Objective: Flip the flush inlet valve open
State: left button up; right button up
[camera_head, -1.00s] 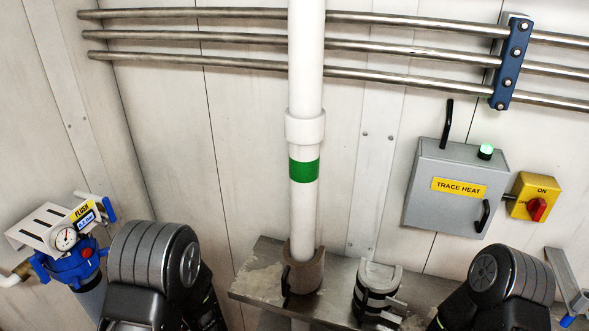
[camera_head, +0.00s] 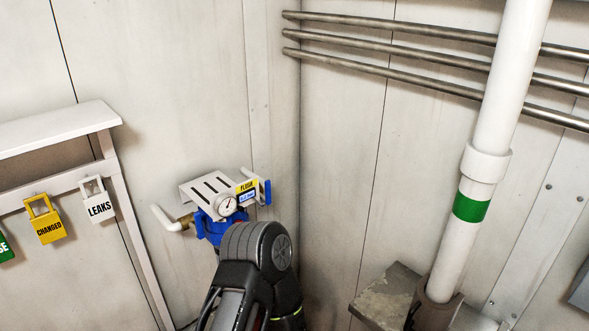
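The flush unit (camera_head: 212,222) is on the wall left of the corner, with a blue filter head, a white slotted bracket and a round gauge (camera_head: 227,206). A yellow FLUSH label (camera_head: 247,185) marks it. A blue lever handle (camera_head: 267,192) stands upright at the bracket's right end. A white pipe (camera_head: 170,219) with a brass fitting enters from the left. My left arm rises in front of the unit and hides its lower part. My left gripper is not visible, and my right arm and gripper are out of view.
Padlock-shaped tags, yellow CHANGED (camera_head: 45,221) and white LEAKS (camera_head: 98,200), hang under a white shelf (camera_head: 60,128) at left. Steel rails (camera_head: 400,45) cross the back wall.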

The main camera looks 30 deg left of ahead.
aim_at(267, 199)
jog(key=u, duration=1.6)
